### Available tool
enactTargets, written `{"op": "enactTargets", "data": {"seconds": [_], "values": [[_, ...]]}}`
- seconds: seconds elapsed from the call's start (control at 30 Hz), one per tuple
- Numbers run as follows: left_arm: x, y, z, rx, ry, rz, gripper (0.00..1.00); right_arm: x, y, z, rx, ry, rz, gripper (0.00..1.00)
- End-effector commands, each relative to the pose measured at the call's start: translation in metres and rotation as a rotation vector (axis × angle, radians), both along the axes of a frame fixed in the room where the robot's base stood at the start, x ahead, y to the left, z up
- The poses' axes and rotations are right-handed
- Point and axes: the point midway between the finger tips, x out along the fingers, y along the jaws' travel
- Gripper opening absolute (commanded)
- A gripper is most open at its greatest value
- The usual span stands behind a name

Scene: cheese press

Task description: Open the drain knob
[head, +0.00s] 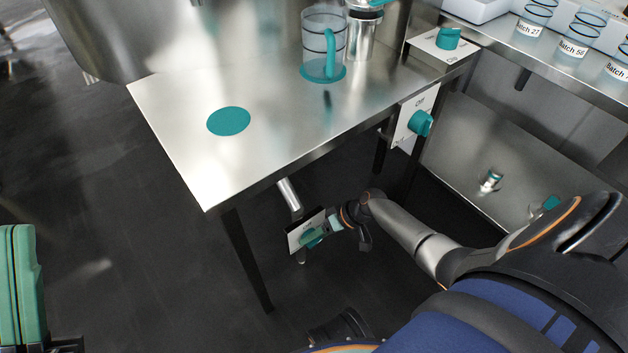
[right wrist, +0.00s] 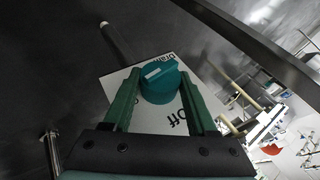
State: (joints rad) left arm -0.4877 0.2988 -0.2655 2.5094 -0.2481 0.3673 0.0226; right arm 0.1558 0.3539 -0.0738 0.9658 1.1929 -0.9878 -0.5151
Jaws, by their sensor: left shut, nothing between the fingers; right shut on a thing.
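The drain knob (right wrist: 160,80) is a round teal dial with a pale pointer mark. It sits on a white plate (right wrist: 118,82) whose lettering includes "Off" and part of "Drain". In the head view the plate (head: 297,238) is below the steel table, and the knob is mostly hidden by my gripper. My right gripper (head: 314,237) is at the knob; in the right wrist view its green fingers (right wrist: 160,92) lie on either side of it, shut on it. My left gripper (head: 20,285) is shut and empty at the left edge, far from the knob.
A steel table (head: 175,110) with a teal disc (head: 229,121) and a clear jug (head: 323,45) stands above. A metal pipe (head: 290,197) comes down beside the plate. Another teal knob (head: 421,123) is on a panel to the right. A table leg (head: 250,265) stands left of the plate.

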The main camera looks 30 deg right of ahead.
Motion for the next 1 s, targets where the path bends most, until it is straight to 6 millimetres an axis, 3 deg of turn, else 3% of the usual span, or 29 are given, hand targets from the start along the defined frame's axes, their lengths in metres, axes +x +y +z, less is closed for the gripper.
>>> {"op": "enactTargets", "data": {"seconds": [0.43, 1.0], "values": [[-0.0002, -0.0009, -0.0050, 0.002, 0.003, -0.001, 0.00, -0.0007, -0.0013, -0.0017, 0.173, 0.017, -0.001, 0.02], [0.0000, -0.0002, -0.0055, 0.009, 0.002, 0.001, 0.00, -0.0019, -0.0003, -0.0021, 0.204, 0.022, 0.003, 0.02]]}}
